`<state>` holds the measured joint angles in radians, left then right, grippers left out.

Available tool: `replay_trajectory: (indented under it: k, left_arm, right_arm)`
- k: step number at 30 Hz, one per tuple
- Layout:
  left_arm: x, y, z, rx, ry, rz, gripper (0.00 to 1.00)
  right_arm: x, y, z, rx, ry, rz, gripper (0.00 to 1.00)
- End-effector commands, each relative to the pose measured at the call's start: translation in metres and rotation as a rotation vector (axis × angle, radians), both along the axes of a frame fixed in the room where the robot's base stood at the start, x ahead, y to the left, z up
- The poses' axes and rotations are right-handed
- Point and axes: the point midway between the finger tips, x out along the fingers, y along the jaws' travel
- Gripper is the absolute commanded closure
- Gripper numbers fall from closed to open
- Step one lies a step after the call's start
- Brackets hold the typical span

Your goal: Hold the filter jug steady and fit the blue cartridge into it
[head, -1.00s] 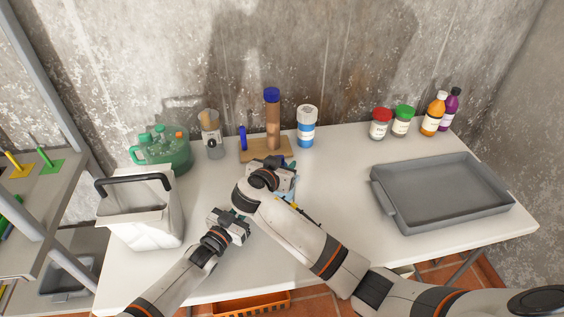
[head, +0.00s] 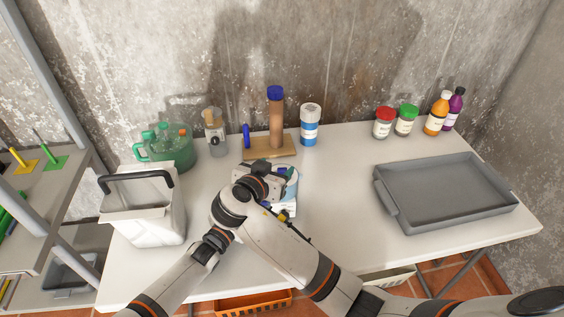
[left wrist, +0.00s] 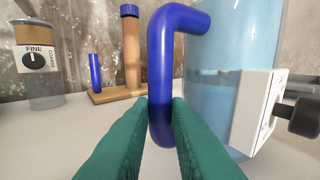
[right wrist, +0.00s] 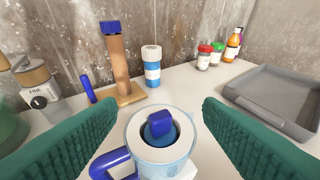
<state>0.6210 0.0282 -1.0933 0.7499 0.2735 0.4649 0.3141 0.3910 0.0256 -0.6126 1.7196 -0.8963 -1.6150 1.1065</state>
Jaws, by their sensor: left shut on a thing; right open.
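The filter jug (left wrist: 215,85) is clear blue and stands upright on the table, with a thick blue handle (left wrist: 187,18) and a white panel with a dark knob on its side. My left gripper (left wrist: 162,105) is shut on the handle. The right wrist view shows the jug from above (right wrist: 182,150). The blue cartridge (right wrist: 158,123) sits in the round opening in its top, its block-shaped head sticking up; how deep it sits I cannot tell. My right gripper (right wrist: 158,106) is open and empty above the jug, its fingers wide apart. In the head view my right arm hides my left gripper and part of the jug (head: 292,188).
Behind the jug are a wooden stand (head: 258,155) with a brown blue-capped cylinder, a blue-and-white can (head: 309,127) and a dial-fronted grinder (head: 214,135). A white basket (head: 150,232) stands left, a grey tray (head: 440,190) right. The table between jug and tray is clear.

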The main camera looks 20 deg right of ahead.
Motion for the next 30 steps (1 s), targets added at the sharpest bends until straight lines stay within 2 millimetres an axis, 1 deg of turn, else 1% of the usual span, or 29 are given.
replay_trajectory:
  k: [1,3,9,22,23,24,27,30]
  left_arm:
    - [0.0,0.0,-0.001,0.001,0.001,0.0,1.0]
    - [0.0,0.0,-0.001,0.001,0.001,0.0,1.0]
    - [0.0,0.001,-0.001,0.001,0.001,0.0,1.0]
    - [0.0,0.001,-0.001,0.001,0.001,0.0,1.0]
    - [0.0,0.001,-0.001,0.001,0.001,0.0,0.79]
    - [0.0,0.001,-0.001,0.001,0.001,0.0,0.73]
    - [0.0,0.0,0.0,0.001,0.001,0.0,0.59]
    - [0.0,0.0,0.0,0.001,0.001,0.0,0.59]
  right_arm:
    - [-0.007,0.008,0.004,0.004,-0.001,0.003,0.39]
    - [-0.015,0.015,0.008,0.003,0.0,0.001,0.39]
    - [-0.029,0.027,0.016,0.001,0.0,0.001,0.39]
    - [-0.031,0.028,0.017,-0.001,0.0,0.0,0.39]
    - [-0.031,0.028,0.017,-0.001,0.0,0.0,0.39]
    - [-0.031,0.028,0.017,-0.001,0.0,0.0,0.39]
    - [-0.031,0.028,0.017,-0.001,0.0,0.0,0.39]
    - [-0.031,0.028,0.017,-0.001,0.0,0.0,0.39]
